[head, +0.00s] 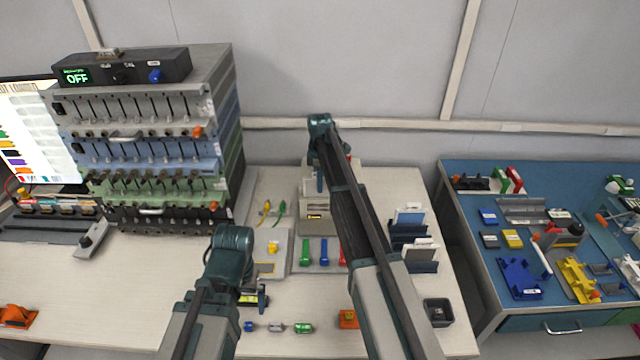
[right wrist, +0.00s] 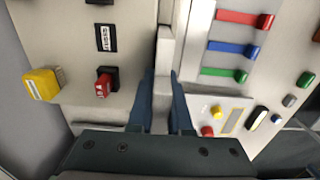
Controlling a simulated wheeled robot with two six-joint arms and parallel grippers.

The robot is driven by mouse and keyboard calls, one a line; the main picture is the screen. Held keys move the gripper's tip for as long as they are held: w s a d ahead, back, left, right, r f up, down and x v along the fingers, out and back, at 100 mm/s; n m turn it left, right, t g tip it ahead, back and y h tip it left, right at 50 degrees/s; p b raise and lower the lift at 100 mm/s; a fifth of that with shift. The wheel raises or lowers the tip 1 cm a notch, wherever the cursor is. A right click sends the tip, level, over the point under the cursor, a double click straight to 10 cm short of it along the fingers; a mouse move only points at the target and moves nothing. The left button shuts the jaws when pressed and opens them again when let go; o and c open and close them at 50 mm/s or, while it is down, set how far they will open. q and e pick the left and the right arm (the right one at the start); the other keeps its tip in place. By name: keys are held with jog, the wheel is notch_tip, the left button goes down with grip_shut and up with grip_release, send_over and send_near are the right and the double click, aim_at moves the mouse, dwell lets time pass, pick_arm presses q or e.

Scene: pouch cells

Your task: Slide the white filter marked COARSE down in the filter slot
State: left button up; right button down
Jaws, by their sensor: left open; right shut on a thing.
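In the right wrist view, my right gripper (right wrist: 164,95) is shut on a narrow white piece, seen edge-on, which I take to be the white filter (right wrist: 164,78). Its COARSE marking cannot be read. The piece stands over a pale housing (right wrist: 120,75); whether it is inside the filter slot I cannot tell. In the head view, my right gripper (head: 319,185) is at the beige machine (head: 315,210), partly hidden by my right arm. My left gripper (head: 252,296) is open, low over the front of the table, with its fingers hard to make out.
Dark stands (head: 412,240) with white and blue cards are right of my right arm. Green, blue and red handles (head: 323,252) lie in front of the machine. A tall instrument rack (head: 150,130) stands at the left. A blue bench (head: 520,220) with parts is at the right.

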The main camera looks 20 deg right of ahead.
jog(key=shift+s+a+f, duration=0.1)
jog(key=shift+s+f, duration=0.05)
jog(key=shift+s, duration=0.1)
dwell(0.3)
jog(key=c, duration=0.8)
grip_release()
jog(key=shift+o, duration=0.2)
jog(key=shift+w, duration=0.2)
jog(key=shift+w+r+p, duration=0.2)
jog(key=shift+r+p, duration=0.2)
jog(key=shift+p, duration=0.05)
jog(key=shift+r+p, duration=0.3)
jog(key=shift+p, duration=0.1)
jog(key=r+p, duration=0.8)
jog(key=s+r+p, duration=0.1)
jog(key=r+p, duration=0.3)
jog(key=shift+r+p, duration=0.3)
jog(key=shift+r, duration=0.1)
